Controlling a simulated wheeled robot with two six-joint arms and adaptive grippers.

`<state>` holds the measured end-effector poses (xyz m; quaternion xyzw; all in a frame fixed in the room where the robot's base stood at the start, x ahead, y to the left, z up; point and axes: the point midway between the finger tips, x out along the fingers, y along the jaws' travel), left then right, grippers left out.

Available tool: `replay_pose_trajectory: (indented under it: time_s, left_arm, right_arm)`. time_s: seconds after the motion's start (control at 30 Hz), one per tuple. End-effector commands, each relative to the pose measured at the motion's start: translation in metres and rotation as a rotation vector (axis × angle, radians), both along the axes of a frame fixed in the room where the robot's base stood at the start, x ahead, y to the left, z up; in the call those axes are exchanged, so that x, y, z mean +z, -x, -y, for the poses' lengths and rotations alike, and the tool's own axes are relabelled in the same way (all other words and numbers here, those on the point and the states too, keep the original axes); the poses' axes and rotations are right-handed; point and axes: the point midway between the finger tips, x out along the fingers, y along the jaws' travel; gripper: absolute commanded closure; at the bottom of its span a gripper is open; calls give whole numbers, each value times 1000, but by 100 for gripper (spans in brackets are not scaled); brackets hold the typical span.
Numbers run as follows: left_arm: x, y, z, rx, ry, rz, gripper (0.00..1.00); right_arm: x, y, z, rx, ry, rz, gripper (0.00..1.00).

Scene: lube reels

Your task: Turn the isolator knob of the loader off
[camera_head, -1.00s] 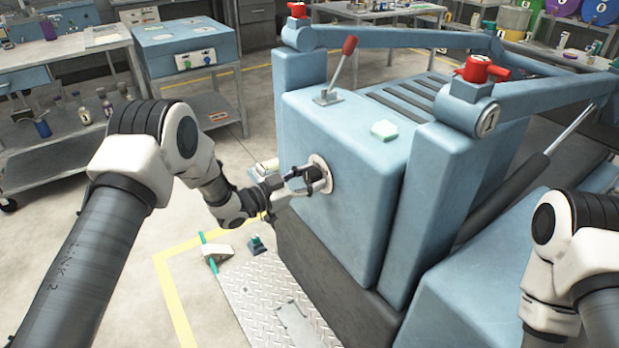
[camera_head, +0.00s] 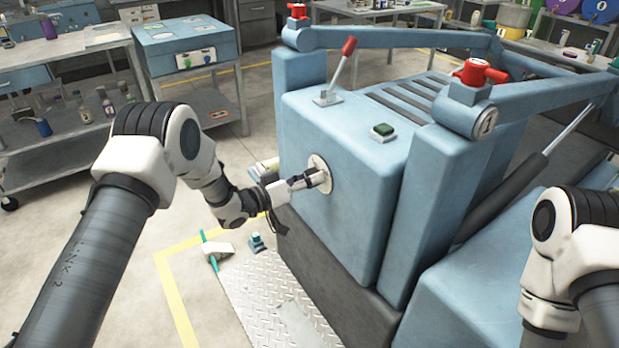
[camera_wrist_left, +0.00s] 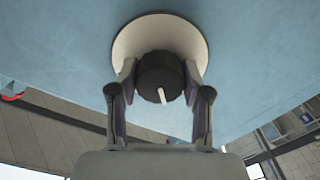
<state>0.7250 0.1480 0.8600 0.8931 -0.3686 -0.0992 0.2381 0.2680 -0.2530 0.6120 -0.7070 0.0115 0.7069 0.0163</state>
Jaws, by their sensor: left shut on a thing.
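The isolator knob is a black round knob with a white pointer line (camera_wrist_left: 160,75), set on a cream round plate on the blue side of the loader (camera_head: 345,200). The plate also shows in the head view (camera_head: 322,165). My left gripper (camera_head: 318,181) is at the plate, and in the left wrist view its two fingers (camera_wrist_left: 159,87) are shut on the knob from both sides. The pointer line lies almost upright in that view, its lower end slightly right. In the head view the fingers hide the knob. My right gripper is out of view.
A blue box (camera_head: 187,50) on a stand and a grey trolley (camera_head: 60,150) stand at the left. Tread plate lies below.

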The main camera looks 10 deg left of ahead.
Motion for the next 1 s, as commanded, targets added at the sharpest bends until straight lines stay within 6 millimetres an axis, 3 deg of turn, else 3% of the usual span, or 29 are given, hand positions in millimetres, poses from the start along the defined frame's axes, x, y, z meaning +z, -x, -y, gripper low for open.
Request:
replay_pose_trajectory:
  time_s: [0.47,0.5,0.57,0.87,1.0]
  left_arm:
    - [5,-3,-1,5,18,-2,86]
    - [6,-3,-1,5,18,-2,48]
    - [6,-3,-1,5,18,-2,27]
    - [2,-1,-1,3,14,-8,27]
    - [2,6,-10,5,13,-9,27]
  right_arm:
    - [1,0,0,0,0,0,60]
    - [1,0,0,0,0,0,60]
    - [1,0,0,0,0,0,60]
    - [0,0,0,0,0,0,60]
    - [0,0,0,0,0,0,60]
